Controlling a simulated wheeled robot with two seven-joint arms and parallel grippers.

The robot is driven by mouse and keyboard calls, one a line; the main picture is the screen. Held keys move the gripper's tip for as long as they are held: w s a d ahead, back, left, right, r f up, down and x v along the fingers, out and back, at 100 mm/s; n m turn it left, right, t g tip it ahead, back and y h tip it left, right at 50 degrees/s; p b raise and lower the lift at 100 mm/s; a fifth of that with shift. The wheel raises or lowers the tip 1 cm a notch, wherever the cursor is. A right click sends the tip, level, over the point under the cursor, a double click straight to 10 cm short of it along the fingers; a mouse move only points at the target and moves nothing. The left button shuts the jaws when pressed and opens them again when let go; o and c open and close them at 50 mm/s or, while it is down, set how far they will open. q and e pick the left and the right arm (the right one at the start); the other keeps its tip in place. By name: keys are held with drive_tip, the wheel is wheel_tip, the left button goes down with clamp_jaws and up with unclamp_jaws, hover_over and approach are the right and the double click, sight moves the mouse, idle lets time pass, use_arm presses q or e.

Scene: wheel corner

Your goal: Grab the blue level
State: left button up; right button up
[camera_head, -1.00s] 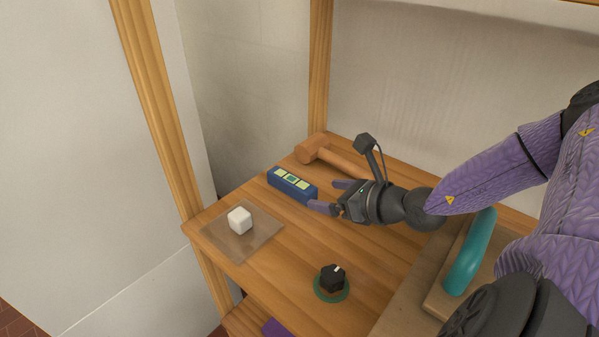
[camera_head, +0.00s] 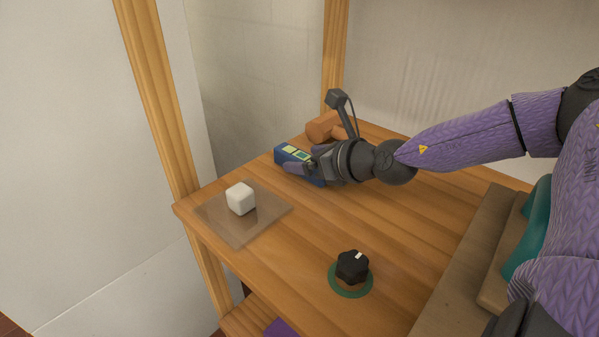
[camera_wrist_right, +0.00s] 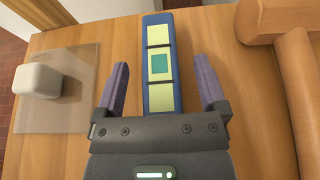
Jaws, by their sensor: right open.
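The blue level (camera_head: 282,153) lies on the wooden tabletop towards the back left, its right part hidden behind my right gripper (camera_head: 302,166). In the right wrist view the level (camera_wrist_right: 148,62) is a blue bar with pale yellow windows and a teal square. There my right gripper (camera_wrist_right: 158,86) is open, one purple finger on each side of the level, with gaps between fingers and bar. The level's near end is hidden by the gripper body. My left gripper is not in view.
A wooden mallet (camera_head: 324,127) lies just behind the level, on its right in the wrist view. A white cube (camera_head: 240,199) sits on a translucent mat (camera_head: 268,209) at the left edge. A black knob (camera_head: 352,267) stands nearer. A teal handle (camera_head: 528,236) is at right.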

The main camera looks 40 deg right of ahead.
clamp_jaws()
idle(0.3)
